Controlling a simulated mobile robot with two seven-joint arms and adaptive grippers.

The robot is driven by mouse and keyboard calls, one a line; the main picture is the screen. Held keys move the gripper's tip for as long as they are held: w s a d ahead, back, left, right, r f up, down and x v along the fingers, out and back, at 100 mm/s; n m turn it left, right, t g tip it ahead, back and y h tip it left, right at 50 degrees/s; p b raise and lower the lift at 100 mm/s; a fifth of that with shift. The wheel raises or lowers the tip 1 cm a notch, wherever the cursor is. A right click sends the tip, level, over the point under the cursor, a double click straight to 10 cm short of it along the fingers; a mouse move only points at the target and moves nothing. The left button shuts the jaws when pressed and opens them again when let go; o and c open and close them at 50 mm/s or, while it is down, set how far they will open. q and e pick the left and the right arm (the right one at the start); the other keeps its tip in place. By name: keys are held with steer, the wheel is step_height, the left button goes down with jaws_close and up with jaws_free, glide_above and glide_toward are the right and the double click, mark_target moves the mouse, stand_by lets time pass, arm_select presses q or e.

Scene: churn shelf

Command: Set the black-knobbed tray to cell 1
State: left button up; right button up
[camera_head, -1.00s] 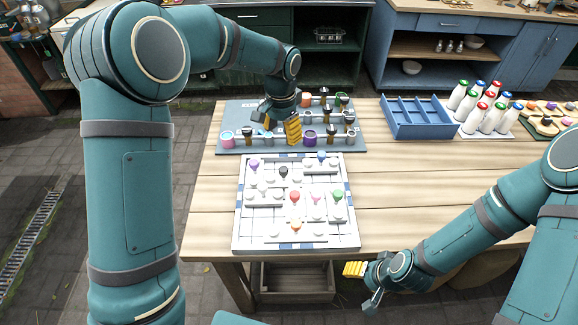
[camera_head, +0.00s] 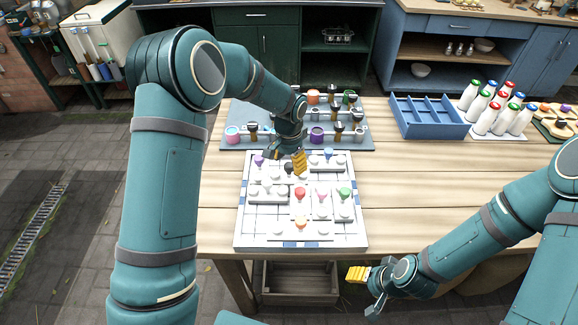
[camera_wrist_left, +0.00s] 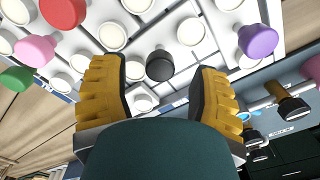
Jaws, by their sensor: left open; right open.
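The black-knobbed tray shows by its black knob (camera_head: 289,168) on the upper left part of the white gridded board (camera_head: 266,238). In the left wrist view the black knob (camera_wrist_left: 159,66) stands between and beyond my open fingers, with clear gaps on both sides. My left gripper (camera_head: 288,161) is open and empty, just above and behind that knob; it also shows in the left wrist view (camera_wrist_left: 158,80). The tray's body is partly hidden by the gripper. I cannot make out which cell is 1. My right gripper (camera_head: 364,289) is open and empty beyond the table's front edge.
Trays with purple (camera_head: 259,160), blue (camera_head: 328,154), red (camera_head: 300,193), pink (camera_head: 322,194), green (camera_head: 345,193) and orange (camera_head: 301,222) knobs share the board. Behind is a grey panel (camera_head: 233,113) with jars. A blue crate (camera_head: 428,131) and bottles (camera_head: 487,118) stand right. The table's right middle is clear.

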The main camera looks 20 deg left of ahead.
arm_select(q)
steer(key=shift+f, duration=0.9)
jaws_close()
steer(key=w+d, duration=0.1)
steer(key=d, duration=0.3)
steer(key=w+d, duration=0.1)
steer(key=d, duration=0.3)
steer(key=w+d, duration=0.1)
steer(key=d, duration=0.3)
steer(key=shift+w, duration=0.2)
jaws_free()
steer(key=shift+d, duration=0.15)
steer(key=shift+r, duration=0.15)
